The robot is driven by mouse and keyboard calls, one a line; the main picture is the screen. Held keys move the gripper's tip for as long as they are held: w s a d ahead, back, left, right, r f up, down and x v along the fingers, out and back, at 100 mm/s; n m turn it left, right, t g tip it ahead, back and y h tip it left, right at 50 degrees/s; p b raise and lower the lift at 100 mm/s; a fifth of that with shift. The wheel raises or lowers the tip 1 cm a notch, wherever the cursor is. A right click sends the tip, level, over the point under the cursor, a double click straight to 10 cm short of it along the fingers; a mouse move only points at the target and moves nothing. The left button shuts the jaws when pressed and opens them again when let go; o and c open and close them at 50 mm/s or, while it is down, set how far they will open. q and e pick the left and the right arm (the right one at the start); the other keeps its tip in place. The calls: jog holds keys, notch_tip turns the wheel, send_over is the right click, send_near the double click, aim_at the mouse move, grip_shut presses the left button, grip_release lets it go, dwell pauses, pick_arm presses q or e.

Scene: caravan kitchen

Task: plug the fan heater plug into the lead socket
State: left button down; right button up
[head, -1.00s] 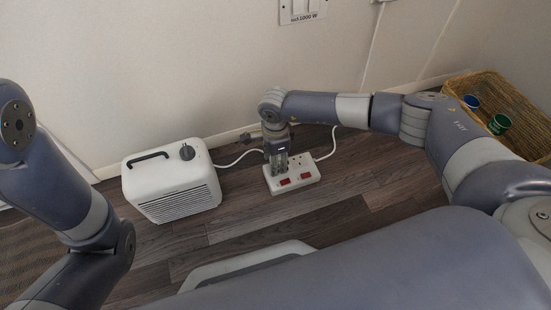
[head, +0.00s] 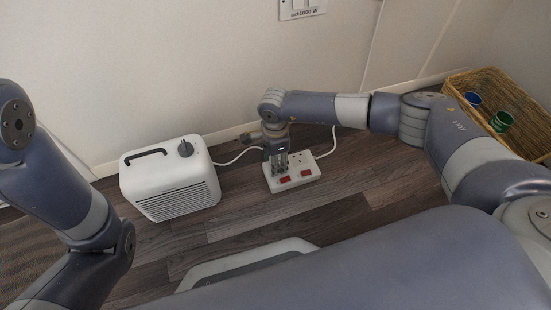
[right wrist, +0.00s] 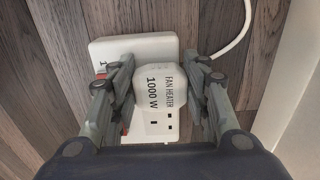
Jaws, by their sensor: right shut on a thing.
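The white plug (right wrist: 163,88), marked FAN HEATER 1000 W, is between the fingers of my right gripper (right wrist: 160,92) in the right wrist view. My right gripper also shows in the head view (head: 278,170), pointing down over the left part of the white lead socket block (head: 304,172). The block also shows in the right wrist view (right wrist: 120,50), with an uncovered socket beside the plug. The plug covers the socket under it; I cannot tell whether its pins are in. The white fan heater (head: 170,182) stands left of the block. My left gripper is out of view.
White cables run along the floor behind the block. A wicker basket (head: 490,88) with a blue cup (head: 472,99) and a green cup (head: 502,121) stands at the right by the wall. The wood floor (head: 235,225) between heater and block is clear.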

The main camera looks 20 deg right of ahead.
jog(key=shift+s+d+f+b, duration=0.15)
jog(key=shift+f+b, duration=0.15)
jog(key=shift+f, duration=0.4)
jog(key=shift+c, duration=0.3)
jog(key=o, duration=1.2)
jog(key=shift+f, duration=0.25)
jog(key=shift+r, duration=0.3)
jog(key=shift+w+a+r, duration=0.2)
jog(key=shift+r, duration=0.35)
notch_tip(320, 180, up, 11)
